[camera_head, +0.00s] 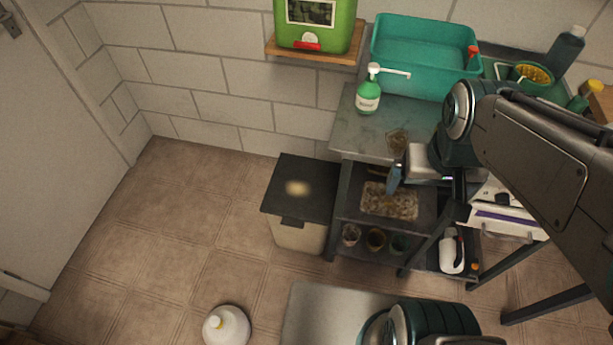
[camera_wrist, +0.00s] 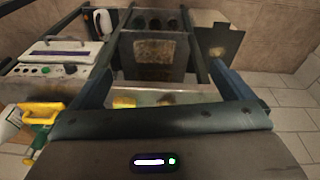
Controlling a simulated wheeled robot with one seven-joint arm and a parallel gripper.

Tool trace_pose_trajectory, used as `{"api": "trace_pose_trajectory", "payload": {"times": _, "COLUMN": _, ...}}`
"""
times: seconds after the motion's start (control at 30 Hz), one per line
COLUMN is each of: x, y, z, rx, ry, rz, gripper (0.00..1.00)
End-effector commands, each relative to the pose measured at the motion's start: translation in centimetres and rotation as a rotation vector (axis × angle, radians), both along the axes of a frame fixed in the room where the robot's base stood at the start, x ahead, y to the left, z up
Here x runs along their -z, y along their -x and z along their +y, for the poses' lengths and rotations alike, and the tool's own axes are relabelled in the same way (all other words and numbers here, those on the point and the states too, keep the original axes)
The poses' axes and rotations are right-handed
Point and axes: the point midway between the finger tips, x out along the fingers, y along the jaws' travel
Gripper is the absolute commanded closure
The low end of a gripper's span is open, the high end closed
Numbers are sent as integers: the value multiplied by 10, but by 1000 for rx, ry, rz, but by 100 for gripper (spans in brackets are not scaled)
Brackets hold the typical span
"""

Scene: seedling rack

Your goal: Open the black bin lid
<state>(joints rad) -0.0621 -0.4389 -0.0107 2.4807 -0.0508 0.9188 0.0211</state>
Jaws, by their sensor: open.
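The bin stands on the floor left of the metal bench in the head view. Its black lid (camera_head: 283,206) lies flat and closed on the beige body (camera_head: 298,236), with a small tab at the front edge and a pale round patch on top. The dark lid also shows in the wrist view (camera_wrist: 222,42) at the upper right. My gripper (camera_head: 395,181) is right of the bin, over the bench's front side, apart from the lid. In the wrist view its two bluish fingers (camera_wrist: 163,68) are spread with nothing held between them.
The metal bench (camera_head: 352,134) carries a green pump bottle (camera_head: 368,97) and a teal tub (camera_head: 420,65). Its lower shelves hold a speckled tray (camera_head: 388,203), several jars and a white bottle (camera_head: 452,254). A white jug (camera_head: 226,326) stands on the floor. Floor left of the bin is clear.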

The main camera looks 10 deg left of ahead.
Motion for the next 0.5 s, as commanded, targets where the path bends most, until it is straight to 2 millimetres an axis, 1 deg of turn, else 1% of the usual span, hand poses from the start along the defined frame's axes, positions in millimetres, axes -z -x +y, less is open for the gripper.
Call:
{"api": "trace_pose_trajectory", "payload": {"times": 0.03, "x": 22, "y": -4, "z": 4, "rx": -41, "ry": 24, "rz": 45, "gripper": 0}}
{"api": "trace_pose_trajectory", "payload": {"times": 0.27, "x": 99, "y": -25, "z": 16, "rx": -243, "ry": 204, "rz": 267, "gripper": 0}}
{"api": "trace_pose_trajectory", "payload": {"times": 0.3, "x": 113, "y": -29, "z": 19, "rx": -279, "ry": 242, "rz": 305, "gripper": 0}}
{"api": "trace_pose_trajectory", "payload": {"times": 0.37, "x": 133, "y": -35, "z": 24, "rx": -334, "ry": 302, "rz": 355, "gripper": 0}}
{"api": "trace_pose_trajectory", "payload": {"times": 0.5, "x": 181, "y": -49, "z": 36, "rx": -464, "ry": 457, "rz": 462, "gripper": 0}}
